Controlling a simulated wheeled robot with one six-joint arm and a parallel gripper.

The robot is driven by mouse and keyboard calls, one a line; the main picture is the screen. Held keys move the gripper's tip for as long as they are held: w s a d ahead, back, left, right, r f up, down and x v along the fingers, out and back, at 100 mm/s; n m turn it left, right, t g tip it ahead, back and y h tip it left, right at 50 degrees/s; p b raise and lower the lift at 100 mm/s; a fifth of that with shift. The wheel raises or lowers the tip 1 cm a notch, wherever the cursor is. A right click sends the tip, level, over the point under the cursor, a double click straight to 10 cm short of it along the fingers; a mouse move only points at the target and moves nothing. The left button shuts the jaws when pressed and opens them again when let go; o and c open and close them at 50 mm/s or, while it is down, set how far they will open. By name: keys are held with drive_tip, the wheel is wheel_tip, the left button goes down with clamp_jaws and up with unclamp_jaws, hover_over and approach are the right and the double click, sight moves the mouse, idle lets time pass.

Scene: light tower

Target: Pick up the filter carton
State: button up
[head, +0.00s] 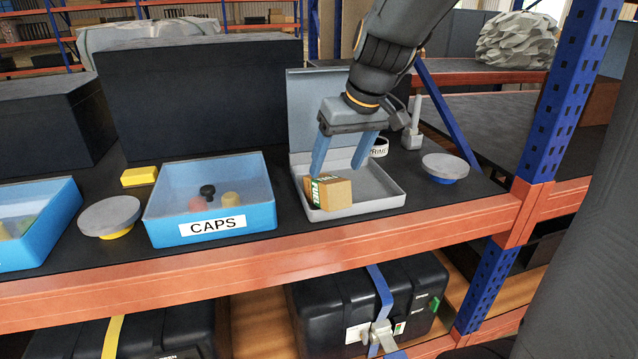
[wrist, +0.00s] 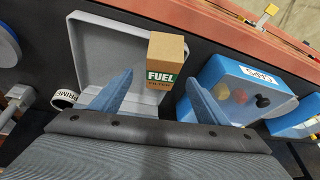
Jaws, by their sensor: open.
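The filter carton (head: 330,191) is a small brown box with a green and white FUEL label. It sits in a shallow grey tray (head: 366,203) with a raised lid behind it. It also shows in the wrist view (wrist: 165,62), label facing my gripper. My gripper (head: 342,172) is open and empty, pointing down above the tray, its blue fingers just behind and above the carton. In the wrist view the carton appears beyond and between the fingertips (wrist: 160,85), nearer the right one. I cannot tell the exact gap; no contact shows.
A blue CAPS bin (head: 264,205) with several small caps stands left of the tray. A white ring marked PRIME (head: 379,148) lies behind the tray. A round grey-topped object (head: 445,167) is at right. A blue rack post (head: 575,80) rises at far right.

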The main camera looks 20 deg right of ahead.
sight(328, 179)
drive_tip(key=shift+w, duration=0.5)
drive_tip(key=shift+w+f, duration=0.2)
drive_tip(key=shift+f, duration=0.05)
drive_tip(key=shift+s+a+p+x, duration=0.15)
drive_tip(key=shift+p+x, duration=0.15)
drive_tip(key=shift+x, duration=0.8)
drive_tip(key=shift+s+a+p+x, duration=0.15)
drive_tip(key=shift+p+x, duration=0.1)
drive_tip(key=shift+x, duration=0.85)
drive_tip(key=shift+s+p+x, duration=0.1)
drive_tip(key=shift+p+x, duration=0.2)
drive_tip(key=shift+x, duration=0.8)
drive_tip(key=shift+f, duration=0.1)
drive_tip(key=c, duration=1.3)
drive_tip(key=shift+c, duration=0.5)
